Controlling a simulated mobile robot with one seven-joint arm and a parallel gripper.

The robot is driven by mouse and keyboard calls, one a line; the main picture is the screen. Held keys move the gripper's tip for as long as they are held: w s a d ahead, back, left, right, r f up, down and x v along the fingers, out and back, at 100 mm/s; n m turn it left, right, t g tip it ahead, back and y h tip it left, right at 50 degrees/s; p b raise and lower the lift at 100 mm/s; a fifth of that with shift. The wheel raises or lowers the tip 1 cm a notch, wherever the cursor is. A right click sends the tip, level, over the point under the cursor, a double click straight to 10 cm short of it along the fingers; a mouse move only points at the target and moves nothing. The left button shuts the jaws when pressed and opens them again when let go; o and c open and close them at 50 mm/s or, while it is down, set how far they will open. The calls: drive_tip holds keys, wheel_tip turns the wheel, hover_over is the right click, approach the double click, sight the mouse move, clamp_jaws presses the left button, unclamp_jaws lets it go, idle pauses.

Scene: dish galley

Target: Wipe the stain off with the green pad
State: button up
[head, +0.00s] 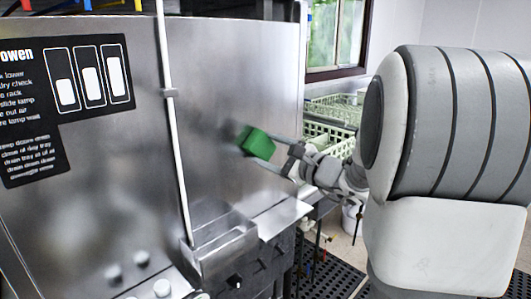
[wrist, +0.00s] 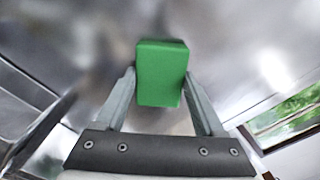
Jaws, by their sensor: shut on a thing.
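The green pad (head: 256,141) is a small block held against or just in front of the steel machine panel (head: 215,60) in the head view. My gripper (head: 266,150) is shut on it, with one finger on each side. The pad (wrist: 162,72) also shows in the wrist view, between the two fingers of my gripper (wrist: 160,80). A faint darker smudge (head: 239,128), perhaps the stain, shows on the steel just left of the pad. I cannot tell whether the pad touches the steel, and the area behind it is hidden.
A thin vertical pipe (head: 171,130) runs down the panel on the left, above a small steel trough (head: 222,246). A black label (head: 30,150) is further left. Pale green racks (head: 325,115) stand behind my arm, under a window (head: 337,35). A black mat (head: 335,275) covers the floor.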

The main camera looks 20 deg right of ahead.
drive_tip(key=w+d, duration=0.2)
drive_tip(key=d, duration=0.5)
drive_tip(key=shift+w, duration=0.35)
drive_tip(key=shift+s+d, duration=0.1)
drive_tip(key=shift+b+v, duration=0.65)
drive_tip(key=shift+v, duration=2.2)
drive_tip(key=v, duration=0.3)
